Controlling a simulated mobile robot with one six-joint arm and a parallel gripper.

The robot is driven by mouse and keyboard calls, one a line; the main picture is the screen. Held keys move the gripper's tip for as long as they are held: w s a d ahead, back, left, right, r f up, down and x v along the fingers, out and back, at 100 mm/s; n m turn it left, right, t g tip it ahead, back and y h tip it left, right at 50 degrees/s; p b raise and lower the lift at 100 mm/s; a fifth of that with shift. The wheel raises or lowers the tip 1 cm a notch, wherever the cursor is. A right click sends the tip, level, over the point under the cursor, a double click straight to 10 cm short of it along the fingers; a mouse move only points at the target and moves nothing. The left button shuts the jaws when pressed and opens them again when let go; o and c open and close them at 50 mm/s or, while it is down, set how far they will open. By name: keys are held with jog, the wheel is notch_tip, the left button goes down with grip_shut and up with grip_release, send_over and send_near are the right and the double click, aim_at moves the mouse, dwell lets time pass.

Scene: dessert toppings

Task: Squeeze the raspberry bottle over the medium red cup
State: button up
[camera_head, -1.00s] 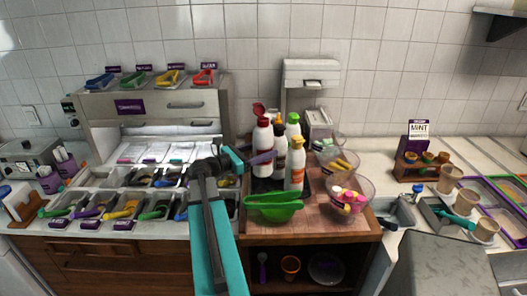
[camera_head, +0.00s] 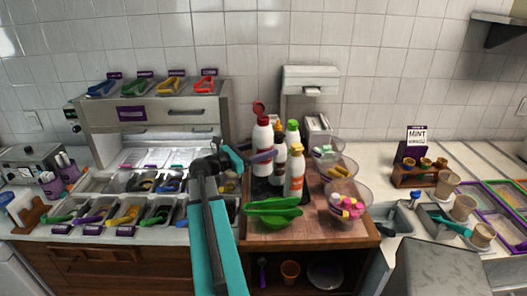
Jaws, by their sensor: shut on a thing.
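A white bottle with a red cap (camera_head: 262,136) stands upright at the left of a bottle group on the brown counter unit. I cannot pick out a medium red cup for certain. An orange-brown cup (camera_head: 290,271) stands on the shelf below, and tan cups (camera_head: 447,184) stand at the right.
A green-capped bottle (camera_head: 292,133) and a yellow-capped bottle (camera_head: 296,174) stand close to the right. Clear bowls of toppings (camera_head: 347,216) line the right side. Topping bins (camera_head: 158,212) fill the left counter.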

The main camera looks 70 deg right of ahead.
aim_at(263, 139)
jog(key=shift+r+p, duration=1.1)
jog(key=shift+r, duration=0.75)
jog(key=shift+r, duration=0.1)
